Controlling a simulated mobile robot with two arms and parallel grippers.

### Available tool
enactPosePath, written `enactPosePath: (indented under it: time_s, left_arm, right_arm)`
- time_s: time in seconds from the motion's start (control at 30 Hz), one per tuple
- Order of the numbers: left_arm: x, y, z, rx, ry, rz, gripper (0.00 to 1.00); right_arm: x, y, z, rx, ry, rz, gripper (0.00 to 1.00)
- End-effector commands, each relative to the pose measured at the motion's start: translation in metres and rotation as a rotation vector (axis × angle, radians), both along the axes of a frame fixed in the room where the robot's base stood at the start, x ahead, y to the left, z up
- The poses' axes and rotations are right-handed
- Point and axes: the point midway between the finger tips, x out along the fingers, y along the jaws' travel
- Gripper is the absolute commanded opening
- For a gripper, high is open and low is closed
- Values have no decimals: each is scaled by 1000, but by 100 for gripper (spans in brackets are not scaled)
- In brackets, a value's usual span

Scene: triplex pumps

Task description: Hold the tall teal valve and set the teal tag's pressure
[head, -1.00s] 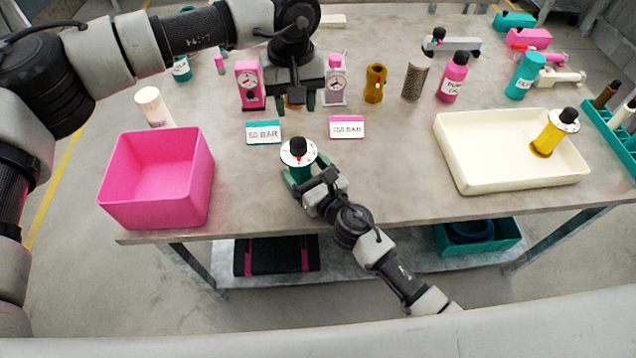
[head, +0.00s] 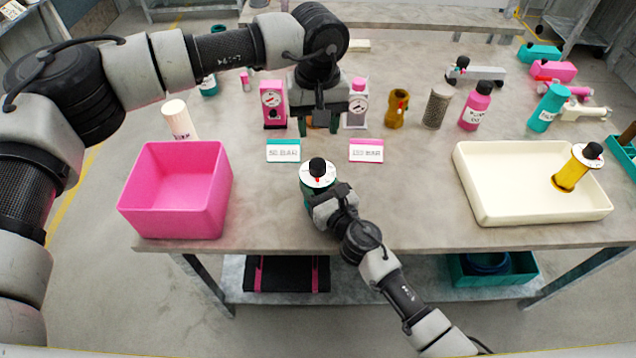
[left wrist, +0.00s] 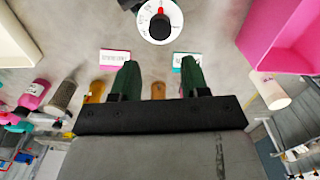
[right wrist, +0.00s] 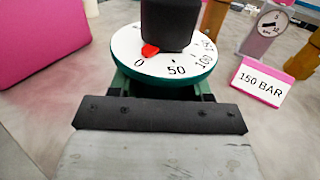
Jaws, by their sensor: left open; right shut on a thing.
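The tall teal valve (head: 318,172) stands upright on the table, with a white dial and black knob on top. In the right wrist view, the dial (right wrist: 125,62) has its red pointer close to 0, left of 50. My right gripper (head: 316,198) is shut on the valve's teal body, below the dial. My left gripper (head: 319,126) is open and empty, pointing down beyond the valve; its fingers (left wrist: 160,75) are apart from the valve's dial (left wrist: 160,20). The teal tag (head: 283,152) stands behind the valve, to the left; its number is blurred.
A pink-edged tag (head: 366,151) reads 150 BAR in the right wrist view (right wrist: 262,84). A pink bin (head: 178,205) stands left. Gauges and bottles line the back. The table between valve and tray is clear.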

Motion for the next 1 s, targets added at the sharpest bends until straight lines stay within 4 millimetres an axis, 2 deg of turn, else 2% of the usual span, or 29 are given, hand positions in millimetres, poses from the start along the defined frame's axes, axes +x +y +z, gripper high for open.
enactPosePath:
  time_s: [0.03,0.1,0.33,0.47,1.0]
  left_arm:
    - [0,0,0,0,0,7,53]
    - [0,-1,1,-1,1,46,63]
    - [-1,-1,10,-1,2,279,63]
    - [0,0,4,1,2,329,63]
    - [0,0,-91,1,2,330,63]
  right_arm:
    - [0,0,0,0,1,0,13]
    - [0,0,0,0,1,0,13]
    - [0,0,0,0,1,0,13]
    - [0,0,0,0,1,0,13]
    - [0,0,0,0,1,0,13]
